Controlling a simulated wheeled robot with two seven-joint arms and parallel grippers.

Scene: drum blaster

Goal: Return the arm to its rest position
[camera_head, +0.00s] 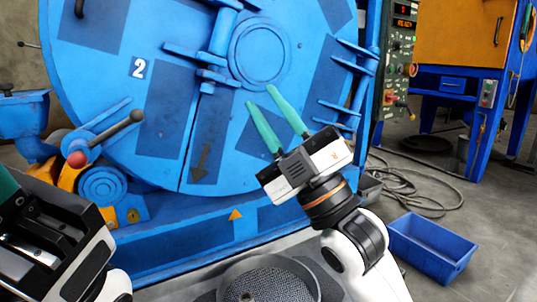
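My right gripper (268,114) is raised in front of the round blue drum door, its two green fingers pointing up and left. The fingers are apart with nothing between them. My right arm comes up from the bottom right. My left gripper (12,190) is at the lower left edge; its dark body shows and a bit of green finger, but most of the fingers are cut off by the frame. The blue drum door (160,70) with the number 2 fills the back. I cannot tell whether the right fingertips touch it; they seem apart from it.
A lever with a red ball (77,159) and dark grip juts from the machine at left. A control panel (397,60) stands right of the door. A blue bin (431,246) and loose cables (425,195) lie on the floor at right. A round mesh basket (268,282) is at bottom centre.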

